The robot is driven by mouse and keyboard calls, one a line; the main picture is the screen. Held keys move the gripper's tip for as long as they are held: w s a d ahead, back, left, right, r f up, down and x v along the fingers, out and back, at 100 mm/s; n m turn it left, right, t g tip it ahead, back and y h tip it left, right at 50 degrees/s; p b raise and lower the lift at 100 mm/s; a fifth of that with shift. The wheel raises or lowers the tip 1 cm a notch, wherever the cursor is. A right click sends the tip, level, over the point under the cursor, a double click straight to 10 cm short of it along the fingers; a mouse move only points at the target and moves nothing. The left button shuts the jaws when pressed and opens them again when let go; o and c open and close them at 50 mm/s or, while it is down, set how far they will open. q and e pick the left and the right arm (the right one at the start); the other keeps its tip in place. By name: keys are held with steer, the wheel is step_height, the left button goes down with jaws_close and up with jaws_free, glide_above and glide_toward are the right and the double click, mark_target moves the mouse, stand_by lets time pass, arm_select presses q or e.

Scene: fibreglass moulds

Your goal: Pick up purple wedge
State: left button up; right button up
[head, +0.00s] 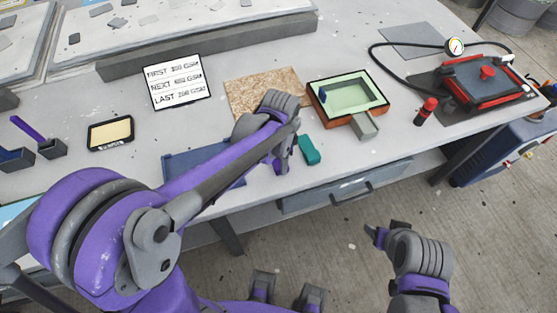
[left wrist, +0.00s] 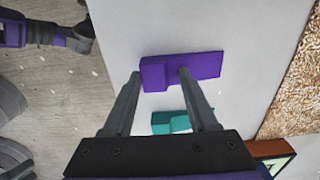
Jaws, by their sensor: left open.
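The purple wedge (left wrist: 205,66) lies on the grey tabletop in the left wrist view, a long block with a step along one side. My left gripper (left wrist: 160,73) is open and empty. Its fingertips overlap the wedge in that view, one near its left end and one near its middle; whether they touch it I cannot tell. In the head view my left gripper (head: 283,162) is low at the table's front edge, and the arm mostly hides the wedge. A teal wedge (head: 309,150) lies just right of it. My right gripper (head: 384,234) hangs beyond the table's front edge, its jaws unclear.
A chipboard panel (head: 250,90) lies behind my left gripper, and a blue mat (head: 183,165) is to its left. An orange-sided mould (head: 318,103) with a grey block (head: 364,126) at its front stands to the right. A lettered sign (head: 177,82) lies further back.

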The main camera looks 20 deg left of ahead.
arm_select(q)
jaws_close()
step_height(320, 180, up, 10)
steer(key=shift+p, duration=0.4)
stand_by(0.3)
steer(key=shift+s+f, duration=0.1)
